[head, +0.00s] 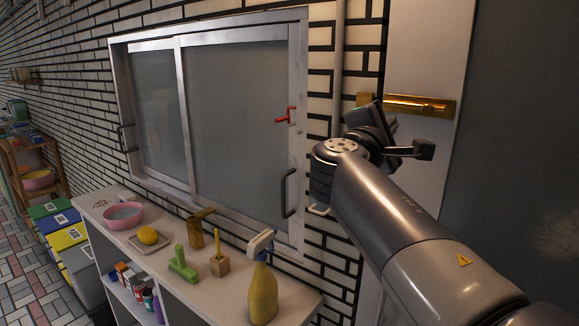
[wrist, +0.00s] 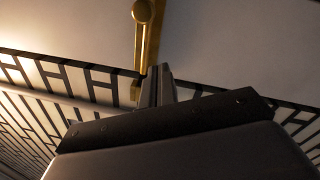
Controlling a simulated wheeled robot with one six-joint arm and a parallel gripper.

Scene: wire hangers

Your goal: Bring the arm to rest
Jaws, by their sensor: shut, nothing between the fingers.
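My arm (head: 410,230) reaches up from the lower right in the head view, in front of the wall beside the window. My gripper (wrist: 158,72) shows in the wrist view with its two dark fingers together and nothing between them. In the head view the fingertips are hard to make out among the dark wrist parts. A brass bolt (head: 420,105) on a pale door frame lies just behind and right of the wrist. It also shows in the wrist view (wrist: 147,45), above the fingertips; I cannot tell whether they touch.
A sliding window (head: 235,120) with a red latch (head: 286,115) is left of the arm. Below it, a white shelf (head: 205,290) holds a yellow spray bottle (head: 263,295), a pink bowl (head: 123,215) and several small tools. A dark door (head: 520,130) stands at the right.

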